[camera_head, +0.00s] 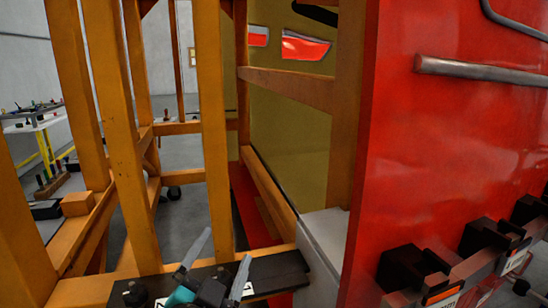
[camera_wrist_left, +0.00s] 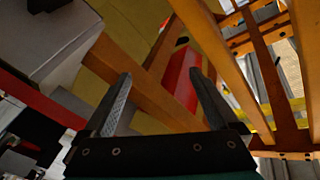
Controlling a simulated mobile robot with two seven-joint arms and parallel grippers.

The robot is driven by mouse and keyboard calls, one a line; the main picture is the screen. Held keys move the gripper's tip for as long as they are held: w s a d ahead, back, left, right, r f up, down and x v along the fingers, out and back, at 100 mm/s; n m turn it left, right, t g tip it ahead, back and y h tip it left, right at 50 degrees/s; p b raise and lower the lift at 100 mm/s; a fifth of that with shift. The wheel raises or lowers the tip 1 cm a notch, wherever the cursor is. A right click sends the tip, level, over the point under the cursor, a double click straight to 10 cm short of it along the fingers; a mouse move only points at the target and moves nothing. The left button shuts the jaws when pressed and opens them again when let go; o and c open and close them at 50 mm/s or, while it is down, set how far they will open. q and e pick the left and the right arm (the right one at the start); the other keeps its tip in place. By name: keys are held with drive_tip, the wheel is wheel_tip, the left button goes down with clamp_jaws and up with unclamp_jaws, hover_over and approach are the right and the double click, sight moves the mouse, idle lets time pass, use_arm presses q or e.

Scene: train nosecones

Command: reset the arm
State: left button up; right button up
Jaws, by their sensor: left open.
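My left gripper (camera_head: 226,246) is at the bottom middle of the head view, low in front of the orange frame (camera_head: 121,150). Its two grey fingers are spread apart and nothing shows between them. In the left wrist view the same open gripper (camera_wrist_left: 160,76) has its fingers pointing toward orange beams and a red part (camera_wrist_left: 181,82) behind them. I cannot tell how far the fingertips are from these. Most of my left arm is out of the head view. My right gripper is not in view.
A large red panel (camera_head: 450,150) stands at the right, with a grey bar and several black blocks (camera_head: 405,265) along its lower edge. A pale box (camera_head: 322,245) stands beside it. Orange posts fill the left and middle. A table (camera_head: 35,123) stands far left.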

use_arm(q)
drive_tip(key=s+a+f+n+g+y, duration=0.1)
drive_tip(key=s+a+f+n+g, duration=0.1)
drive_tip(key=f, duration=0.3)
drive_tip(key=s+a+f+n+g+y, duration=0.2)
drive_tip(key=s+f+g, duration=0.1)
drive_tip(key=f, duration=0.2)
drive_tip(key=s+a+f+n+g, duration=0.2)
drive_tip(key=s+f+g, duration=0.4)
drive_tip(key=s, duration=0.4)
drive_tip(key=s+a+f+n+g, duration=0.1)
drive_tip(key=s+f+g, duration=0.3)
drive_tip(key=s+f, duration=0.5)
wheel_tip(320, 180, down, 24)
drive_tip(key=s+g+b, duration=0.1)
drive_tip(key=s+b, duration=0.1)
drive_tip(key=b, duration=0.2)
drive_tip(key=s+a+f+b, duration=0.1)
drive_tip(key=s+f+b, duration=0.1)
drive_tip(key=s+f, duration=0.6)
drive_tip(key=s+a+f+g+b, duration=0.1)
drive_tip(key=s+a+f+b, duration=0.1)
drive_tip(key=s+f, duration=0.5)
wheel_tip(320, 180, down, 5)
drive_tip(key=shift+s+r+b, duration=0.1)
drive_tip(key=shift+s+b, duration=0.25)
drive_tip(key=shift+b, duration=0.1)
drive_tip(key=shift+c, duration=0.2)
